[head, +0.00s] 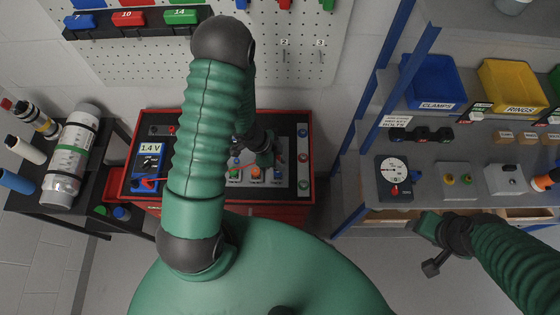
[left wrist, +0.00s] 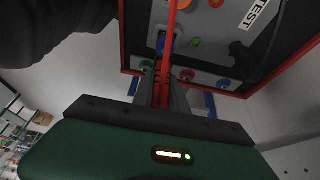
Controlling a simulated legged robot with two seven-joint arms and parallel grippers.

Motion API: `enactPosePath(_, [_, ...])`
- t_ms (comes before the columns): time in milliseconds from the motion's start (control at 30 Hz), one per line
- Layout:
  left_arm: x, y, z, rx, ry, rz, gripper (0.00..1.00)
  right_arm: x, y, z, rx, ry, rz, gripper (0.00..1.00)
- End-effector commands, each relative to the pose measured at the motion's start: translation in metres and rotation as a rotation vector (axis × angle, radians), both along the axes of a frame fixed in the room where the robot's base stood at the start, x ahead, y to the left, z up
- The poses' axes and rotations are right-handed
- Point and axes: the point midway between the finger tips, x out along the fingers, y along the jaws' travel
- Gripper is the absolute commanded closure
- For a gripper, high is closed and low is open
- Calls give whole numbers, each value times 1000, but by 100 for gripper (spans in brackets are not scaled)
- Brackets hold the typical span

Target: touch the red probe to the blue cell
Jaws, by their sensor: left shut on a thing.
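My left gripper (left wrist: 162,90) is shut on the red probe (left wrist: 168,62), a thin red rod that runs up past the fingers in the left wrist view. A blue cell (left wrist: 161,43) shows right behind the rod there; I cannot tell whether the tip touches it. In the head view my left gripper (head: 264,157) is over the bench top, partly behind my arm.
A blue meter (head: 150,160) reading 1.4 V stands on the left of the red-edged bench (head: 120,185). A grey cylinder (head: 75,155) lies on a dark table at left. The right shelf holds a dial gauge (head: 393,170), a blue bin (head: 434,83) and a yellow bin (head: 512,86).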

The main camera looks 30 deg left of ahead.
Motion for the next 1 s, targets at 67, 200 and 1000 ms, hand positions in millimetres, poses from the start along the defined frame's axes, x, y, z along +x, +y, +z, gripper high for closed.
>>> enactPosePath(67, [0, 0, 8, 0, 0, 0, 100, 0, 0, 8, 0, 0, 0, 44])
enactPosePath(200, [0, 0, 15, 0, 0, -1, 100, 0, 0, 17, 0, 0, 0, 44])
enactPosePath(1000, [22, -18, 13, -1, -6, 118, 100, 0, 0, -5, 0, 0, 0, 44])
